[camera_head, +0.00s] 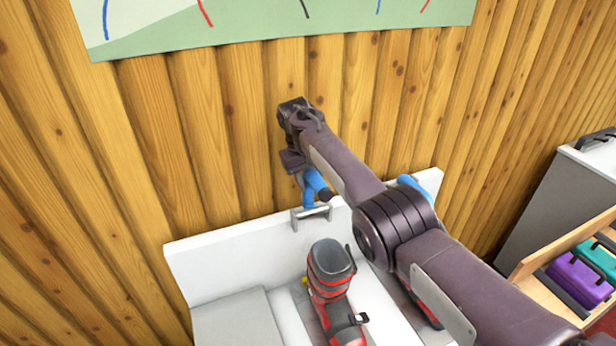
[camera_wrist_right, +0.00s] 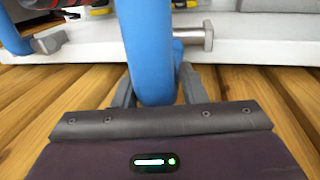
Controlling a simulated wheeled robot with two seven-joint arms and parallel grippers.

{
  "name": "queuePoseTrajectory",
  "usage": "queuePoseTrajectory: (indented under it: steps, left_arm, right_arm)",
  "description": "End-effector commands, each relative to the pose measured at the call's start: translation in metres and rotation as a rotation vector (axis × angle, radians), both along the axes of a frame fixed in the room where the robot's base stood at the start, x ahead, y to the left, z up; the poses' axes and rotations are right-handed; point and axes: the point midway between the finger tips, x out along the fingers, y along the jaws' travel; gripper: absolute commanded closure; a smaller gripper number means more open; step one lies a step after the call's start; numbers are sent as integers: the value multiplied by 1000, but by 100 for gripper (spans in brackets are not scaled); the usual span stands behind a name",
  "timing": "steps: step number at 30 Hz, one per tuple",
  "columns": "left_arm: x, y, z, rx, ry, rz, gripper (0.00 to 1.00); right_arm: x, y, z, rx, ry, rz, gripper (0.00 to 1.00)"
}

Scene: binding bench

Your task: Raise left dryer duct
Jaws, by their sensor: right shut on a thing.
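The left dryer duct (camera_head: 312,188) is a bent blue tube behind the top edge of the white dryer unit (camera_head: 225,262) in the head view. My right gripper (camera_head: 303,172) reaches over from the right and is shut on this duct. In the right wrist view the blue tube (camera_wrist_right: 148,50) runs between the two grey fingers of the gripper (camera_wrist_right: 156,88). A second blue duct (camera_head: 415,187) shows farther right, mostly hidden behind my right arm. My left gripper is not in view.
A metal bracket (camera_head: 310,214) sits at the unit's top edge. The wooden wall (camera_head: 240,130) is close behind. A crate with purple (camera_head: 578,279) and teal cases stands at right.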

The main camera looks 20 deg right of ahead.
Motion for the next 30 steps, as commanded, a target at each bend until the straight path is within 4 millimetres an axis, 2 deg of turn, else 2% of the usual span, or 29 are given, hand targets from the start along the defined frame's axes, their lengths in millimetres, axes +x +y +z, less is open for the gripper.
queuePoseTrajectory:
  steps: [1,16,17,19,20,30]
  left_arm:
    - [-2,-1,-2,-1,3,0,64]
    - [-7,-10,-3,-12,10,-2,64]
    - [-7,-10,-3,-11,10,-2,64]
    - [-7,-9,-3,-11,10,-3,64]
    - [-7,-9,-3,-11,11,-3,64]
    - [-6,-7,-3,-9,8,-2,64]
  right_arm:
    - [3,-5,4,-3,-10,-14,100]
    - [0,-5,5,-6,7,-11,100]
    - [0,-5,5,-6,7,-11,60]
    - [0,-5,5,-6,8,-10,51]
    - [0,-4,5,-6,9,-9,48]
    - [-2,-2,1,-6,19,-4,48]
